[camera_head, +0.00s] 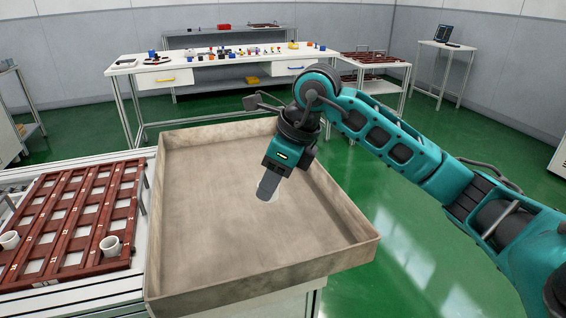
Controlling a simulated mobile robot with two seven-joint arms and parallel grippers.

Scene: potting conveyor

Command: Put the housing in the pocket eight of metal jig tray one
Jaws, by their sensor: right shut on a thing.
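My right gripper (267,192) points down over the big beige bin. It is shut on a small whitish piece (274,197), probably a housing, mostly hidden behind the dark fingers. The red-brown jig tray (69,272) lies at the left, with rows of pockets. One white ring-shaped housing (110,247) sits at its near right part, and another (9,240) at its left edge. Pocket numbers are too small to read. My left gripper is not in view.
The beige bin (368,246) has raised walls and looks empty; its left wall stands beside the tray. Behind it is a white workbench (166,77) with many small coloured parts. A side table (376,86) with red-brown trays stands to its right.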

